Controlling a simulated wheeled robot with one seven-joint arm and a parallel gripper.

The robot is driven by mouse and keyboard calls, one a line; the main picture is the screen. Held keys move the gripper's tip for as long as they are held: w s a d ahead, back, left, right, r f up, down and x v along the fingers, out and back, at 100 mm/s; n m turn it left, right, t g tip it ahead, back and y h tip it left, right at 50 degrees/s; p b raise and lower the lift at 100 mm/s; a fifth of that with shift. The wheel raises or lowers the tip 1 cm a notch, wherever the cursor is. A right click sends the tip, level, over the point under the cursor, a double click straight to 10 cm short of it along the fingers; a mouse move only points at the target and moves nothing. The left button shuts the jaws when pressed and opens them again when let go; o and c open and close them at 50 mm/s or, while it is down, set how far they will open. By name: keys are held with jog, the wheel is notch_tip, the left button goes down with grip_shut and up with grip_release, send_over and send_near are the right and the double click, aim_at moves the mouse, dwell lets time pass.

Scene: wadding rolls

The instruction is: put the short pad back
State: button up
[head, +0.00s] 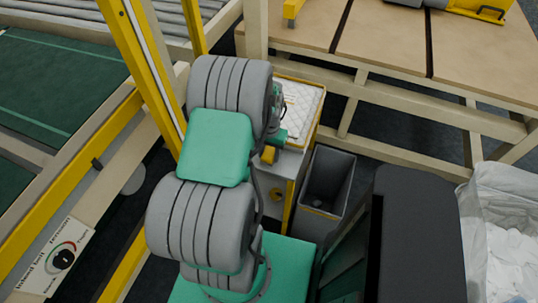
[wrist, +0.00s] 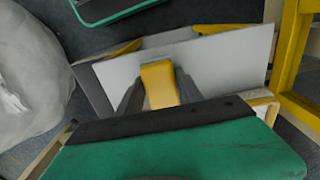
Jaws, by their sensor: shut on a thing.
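My gripper (wrist: 158,90) is shut on a small yellow block (wrist: 158,82), with one dark finger on each side of it. Behind the block, the wrist view shows a flat pale grey panel (wrist: 225,60). In the head view the yellow block (head: 268,154) shows just right of my arm, at the grey cabinet; my arm hides most of my gripper there. I cannot tell whether the block is part of the short pad. A white quilted pad (head: 303,101) lies in a yellow-edged top on the cabinet (head: 285,165), partly behind my arm.
A dark grey open bin (head: 327,182) stands right of the cabinet. A clear bag of white wadding (head: 510,245) is at the lower right. A yellow post (head: 145,60) and a green conveyor (head: 50,85) are at the left. A wooden-topped bench (head: 385,45) spans the back.

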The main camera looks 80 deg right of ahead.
aim_at(269, 153)
jog(key=shift+f, duration=1)
jog(key=o, duration=1.2)
jog(key=shift+r, duration=0.1)
notch_tip(269, 153, up, 12)
jog(key=b, duration=0.1)
jog(key=w+a+r+n, duration=0.3)
jog(key=w+a, duration=0.1)
jog(key=w, duration=0.3)
jog(key=w+a+r+n+t+h, duration=0.1)
jog(key=w+a+r+n, duration=0.15)
jog(key=w+a, duration=0.35)
jog(key=w+a+r+n, duration=0.3)
jog(key=w, duration=0.5)
jog(key=w+a+r+n+t, duration=0.1)
jog(key=a+r+n, duration=0.1)
jog(key=a, duration=0.7)
jog(key=w+a+r+n, duration=0.1)
jog(key=w+a+n, duration=0.1)
jog(key=a+n, duration=0.3)
jog(key=w+a+r+n+t+y, duration=0.1)
jog(key=a+r+n, duration=0.1)
jog(key=a, duration=1.2)
jog(key=shift+w+r+n+t, duration=0.2)
jog(key=shift+r+n+t, duration=0.1)
jog(key=shift+n, duration=0.55)
